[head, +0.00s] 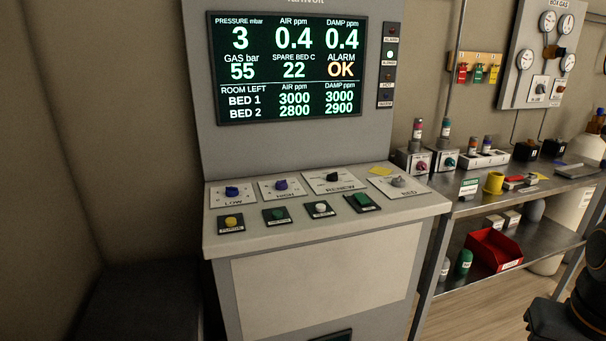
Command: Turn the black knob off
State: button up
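The black knob (332,177) sits on a white plate marked RENEW (347,187), at the back of the console's sloped top. It is too small in the head view to tell which way it points. A blue knob on the LOW plate (232,191) and another on the HIGH plate (281,185) are to its left. A grey knob on the BED plate (398,181) is to its right. My gripper cannot be made out in this view. Nothing touches the black knob.
Several push buttons, including a white one (321,207), line the console's front edge. The screen (290,67) stands behind, showing ALARM OK. A metal bench (480,205) with a red bin (494,249) is at right. The space before the console looks clear.

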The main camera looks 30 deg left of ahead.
aim_at(333, 177)
jog(key=u, duration=1)
jog(key=i, duration=0.1)
jog(key=u, duration=0.05)
